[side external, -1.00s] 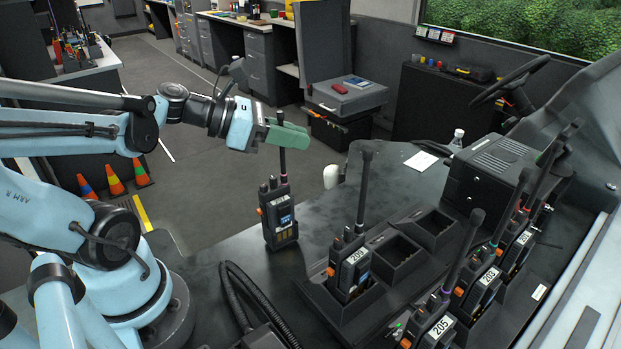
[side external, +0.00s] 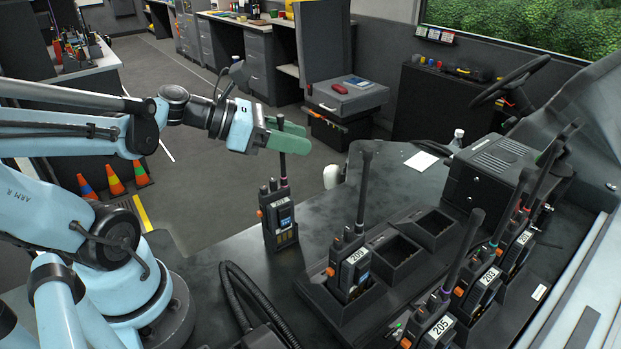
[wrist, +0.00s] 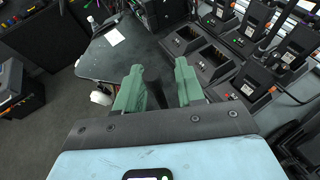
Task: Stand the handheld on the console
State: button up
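The handheld (side external: 279,218), a black radio with a small blue screen and an orange side button, stands upright on the dark console (side external: 215,268) in the side view, near its edge. Its antenna rises to my gripper (side external: 286,136). The green fingers are parted around the upper antenna, with a wide gap between them in the wrist view (wrist: 158,90). The handheld's body cannot be made out in the wrist view.
Right of the handheld, a charger rack (side external: 340,318) holds radio 209 (side external: 350,265) and has empty bays. More radios (side external: 484,288) stand farther right. A coiled cord (side external: 250,295) lies in front. A white cup-like object (side external: 331,176) is behind.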

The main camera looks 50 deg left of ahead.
jog(key=v, duration=0.7)
jog(key=shift+s+r, duration=0.2)
jog(key=shift+a, duration=0.1)
jog(key=x, duration=0.7)
jog(key=shift+w+r, duration=0.2)
jog(key=shift+r, duration=0.1)
dwell(0.4)
jog(key=shift+f, duration=0.1)
dwell(0.3)
